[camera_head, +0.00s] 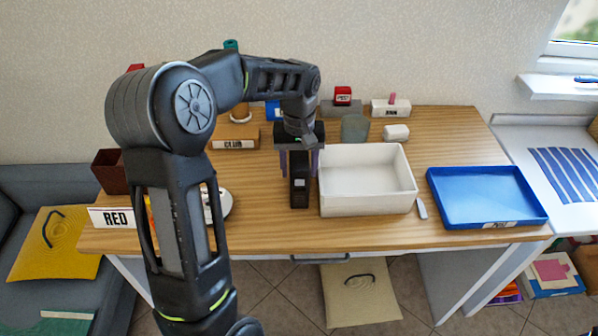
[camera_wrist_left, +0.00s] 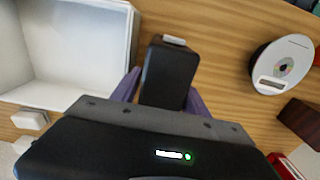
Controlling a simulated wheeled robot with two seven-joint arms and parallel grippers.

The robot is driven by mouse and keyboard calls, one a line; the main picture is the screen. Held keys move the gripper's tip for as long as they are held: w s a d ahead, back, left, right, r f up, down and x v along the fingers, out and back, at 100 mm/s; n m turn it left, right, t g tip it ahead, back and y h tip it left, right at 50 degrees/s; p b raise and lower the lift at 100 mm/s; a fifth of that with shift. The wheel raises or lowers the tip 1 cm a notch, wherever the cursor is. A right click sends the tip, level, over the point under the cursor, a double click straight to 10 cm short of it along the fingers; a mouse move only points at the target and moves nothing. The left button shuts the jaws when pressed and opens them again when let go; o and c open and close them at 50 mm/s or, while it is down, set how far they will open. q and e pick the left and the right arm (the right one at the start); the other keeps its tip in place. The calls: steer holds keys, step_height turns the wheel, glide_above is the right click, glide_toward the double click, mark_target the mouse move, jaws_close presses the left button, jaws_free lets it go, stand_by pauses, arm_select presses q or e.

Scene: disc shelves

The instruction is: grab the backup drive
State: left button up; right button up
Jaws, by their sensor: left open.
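A black block-shaped object (camera_head: 299,187), which looks like the backup drive, stands on the wooden table just left of the white bin. It also shows in the left wrist view (camera_wrist_left: 170,76), dark with a small light grey tab at its far end. My left gripper (camera_head: 299,165) is over it, pointing down. Its purple fingers are open, one on each side of the black object, as the left wrist view (camera_wrist_left: 160,92) also shows. The gripper body hides the near end of the object. My right gripper does not show.
The open white bin (camera_head: 367,206) stands close on the right, with a blue tray (camera_head: 487,196) beyond it. A disc (camera_wrist_left: 283,65) lies left of the drive in the head view. A brown box (camera_head: 108,172), a RED sign (camera_head: 115,218) and a CLUB block (camera_head: 235,140) are farther left.

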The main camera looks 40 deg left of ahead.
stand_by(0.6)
arm_select(q)
jaws_close()
stand_by(0.3)
